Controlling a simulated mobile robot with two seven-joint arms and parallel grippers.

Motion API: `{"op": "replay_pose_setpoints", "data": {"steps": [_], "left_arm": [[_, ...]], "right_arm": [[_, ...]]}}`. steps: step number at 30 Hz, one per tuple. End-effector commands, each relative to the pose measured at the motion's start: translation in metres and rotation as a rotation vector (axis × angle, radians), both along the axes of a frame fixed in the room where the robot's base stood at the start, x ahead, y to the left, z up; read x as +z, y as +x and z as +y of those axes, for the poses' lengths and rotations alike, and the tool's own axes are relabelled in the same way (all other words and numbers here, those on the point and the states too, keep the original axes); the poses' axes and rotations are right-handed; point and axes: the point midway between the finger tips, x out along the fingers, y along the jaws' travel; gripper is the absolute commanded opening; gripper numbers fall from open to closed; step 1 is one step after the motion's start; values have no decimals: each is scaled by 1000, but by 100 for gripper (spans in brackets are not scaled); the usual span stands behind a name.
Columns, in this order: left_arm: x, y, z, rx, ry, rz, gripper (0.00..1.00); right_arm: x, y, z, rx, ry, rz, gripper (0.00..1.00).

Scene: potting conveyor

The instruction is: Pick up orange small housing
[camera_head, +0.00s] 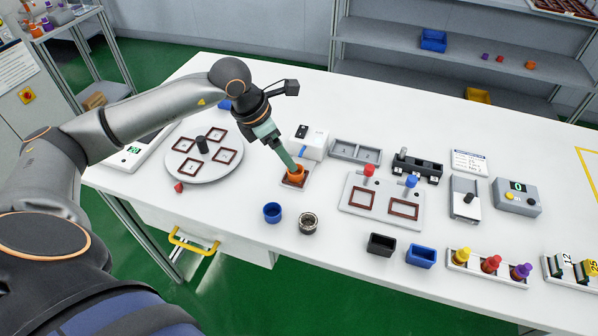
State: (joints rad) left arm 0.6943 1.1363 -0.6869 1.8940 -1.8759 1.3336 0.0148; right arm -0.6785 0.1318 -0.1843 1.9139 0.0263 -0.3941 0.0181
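The small orange housing (297,176) is a round orange part at the brown square frame (285,182) of a small white station near the middle of the table. My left gripper (294,167) reaches down from the upper left, with its green fingers at the top of the housing. The fingers overlap the housing in this view. I cannot tell whether they are closed on it or only beside it. My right gripper is not in view.
A round grey plate (182,172) with several brown frames is at left. A blue cup (272,212) and a metallic ring part (308,223) stand in front. A grey fixture (382,208) with red and blue knobs is at right. The table's front left is clear.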

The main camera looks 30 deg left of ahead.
Motion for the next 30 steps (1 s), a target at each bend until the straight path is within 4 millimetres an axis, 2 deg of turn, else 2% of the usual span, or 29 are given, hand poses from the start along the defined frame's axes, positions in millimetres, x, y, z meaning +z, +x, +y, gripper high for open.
{"op": "replay_pose_setpoints", "data": {"steps": [3,8,18,26,30], "left_arm": [[-13,5,-4,0,-3,2,83],[-23,8,-5,0,-3,1,83],[-65,21,-12,-1,-2,0,83],[-68,22,-12,-2,-2,-1,83],[-68,22,-12,-1,-3,-1,67]], "right_arm": [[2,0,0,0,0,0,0],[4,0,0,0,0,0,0],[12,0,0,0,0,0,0],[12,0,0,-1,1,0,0],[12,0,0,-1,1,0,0]]}}
